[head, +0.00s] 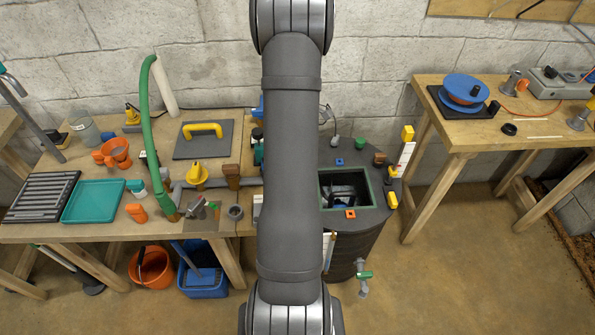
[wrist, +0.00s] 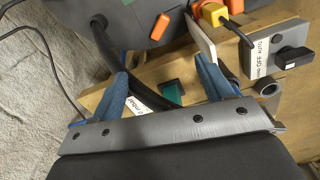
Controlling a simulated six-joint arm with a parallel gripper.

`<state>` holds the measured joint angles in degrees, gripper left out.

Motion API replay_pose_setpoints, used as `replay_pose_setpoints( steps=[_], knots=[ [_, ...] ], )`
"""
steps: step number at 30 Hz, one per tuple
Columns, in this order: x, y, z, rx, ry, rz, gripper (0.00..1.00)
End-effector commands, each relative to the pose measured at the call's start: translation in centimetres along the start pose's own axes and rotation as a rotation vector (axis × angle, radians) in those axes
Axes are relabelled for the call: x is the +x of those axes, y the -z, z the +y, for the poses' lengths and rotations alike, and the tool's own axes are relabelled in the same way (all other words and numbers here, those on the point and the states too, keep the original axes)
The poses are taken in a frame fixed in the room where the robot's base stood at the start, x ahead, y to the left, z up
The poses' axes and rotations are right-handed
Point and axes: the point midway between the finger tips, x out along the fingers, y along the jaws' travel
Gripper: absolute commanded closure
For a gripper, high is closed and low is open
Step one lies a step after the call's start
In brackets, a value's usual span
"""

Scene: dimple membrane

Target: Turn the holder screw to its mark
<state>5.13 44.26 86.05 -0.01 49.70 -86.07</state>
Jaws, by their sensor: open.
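My gripper shows in the wrist view (wrist: 161,70) with its two blue fingers spread wide and nothing held between them. A small dark green block (wrist: 172,88) lies beyond the gap, on a wooden surface beside a black hose (wrist: 157,96). A white label with partly hidden lettering (wrist: 138,108) is near the left finger. I cannot pick out the holder screw or its mark for certain in either view. In the head view my arm covers the middle, and the gripper cannot be made out clearly.
A switch box marked OFF and AUTO (wrist: 262,58) and a yellow plug (wrist: 213,13) lie right of the fingers. In the head view a dark drum with a green-rimmed opening (head: 371,205) stands right of my arm. The left bench (head: 100,232) is crowded with tools, trays and a green hose (head: 152,135).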

Motion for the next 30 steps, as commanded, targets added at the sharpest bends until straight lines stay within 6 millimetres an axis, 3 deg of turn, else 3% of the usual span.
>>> replay_pose_setpoints(
  steps=[9, 15, 23, 30],
  knots=[
    [0.0, 0.0, 0.0, -0.516, 0.0, 0.0, 0.27],
    [0.0, 0.0, 0.0, -0.759, 0.0, 0.0, 0.27],
    [1.0, 0.0, 0.0, -0.84, 0.003, 0.001, 0.27],
    [5.5, 0.0, -0.1, -0.837, 0.004, 0.001, 0.27]
  ],
)
